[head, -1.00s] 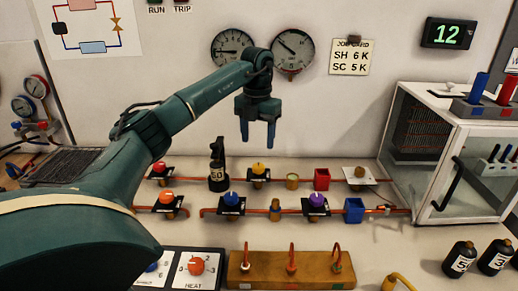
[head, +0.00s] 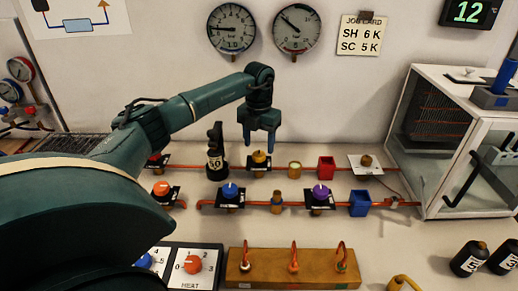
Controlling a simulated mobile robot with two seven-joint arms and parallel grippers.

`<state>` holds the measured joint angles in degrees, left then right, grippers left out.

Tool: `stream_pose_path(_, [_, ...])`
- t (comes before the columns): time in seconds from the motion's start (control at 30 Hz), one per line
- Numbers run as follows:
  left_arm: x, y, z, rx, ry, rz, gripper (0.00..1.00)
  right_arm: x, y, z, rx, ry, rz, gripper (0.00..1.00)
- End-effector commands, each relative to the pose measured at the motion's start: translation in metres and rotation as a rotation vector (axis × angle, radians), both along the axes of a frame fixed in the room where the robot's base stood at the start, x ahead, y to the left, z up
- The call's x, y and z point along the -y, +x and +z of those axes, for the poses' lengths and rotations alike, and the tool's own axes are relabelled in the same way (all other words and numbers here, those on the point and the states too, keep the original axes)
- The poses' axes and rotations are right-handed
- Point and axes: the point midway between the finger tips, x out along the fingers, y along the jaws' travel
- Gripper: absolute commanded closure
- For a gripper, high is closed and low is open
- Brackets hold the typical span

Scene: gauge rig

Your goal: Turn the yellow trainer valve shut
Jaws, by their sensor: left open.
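The yellow valve (head: 259,157) is a knob on a black plate on the rear copper pipe, in the middle of the bench. I cannot tell whether the fingertips touch the knob. The knob's top is partly close under the fingers. My right gripper is not in view.
A black bottle-like piece (head: 216,152) stands close left of the yellow valve. Blue (head: 230,191) and purple (head: 320,192) valves sit on the front pipe. A glass-fronted cabinet (head: 450,150) stands at far right.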

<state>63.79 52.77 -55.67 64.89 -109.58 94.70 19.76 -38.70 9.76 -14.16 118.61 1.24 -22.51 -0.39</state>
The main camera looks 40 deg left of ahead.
Motion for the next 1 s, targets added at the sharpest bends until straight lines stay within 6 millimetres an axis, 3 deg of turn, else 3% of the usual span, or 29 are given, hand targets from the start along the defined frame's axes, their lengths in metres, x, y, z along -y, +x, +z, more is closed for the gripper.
stream_pose_path(0.23, [0.001, 0.000, -0.029, -0.002, 0.000, 0.000, 0.42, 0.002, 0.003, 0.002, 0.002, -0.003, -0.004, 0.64])
stream_pose_path(0.6, [0.000, 0.000, -0.034, 0.000, 0.000, -0.001, 0.43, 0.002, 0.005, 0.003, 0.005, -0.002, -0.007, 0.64])
stream_pose_path(1.0, [0.000, 0.000, -0.034, 0.000, 0.000, -0.001, 0.76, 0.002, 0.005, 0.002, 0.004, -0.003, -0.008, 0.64])
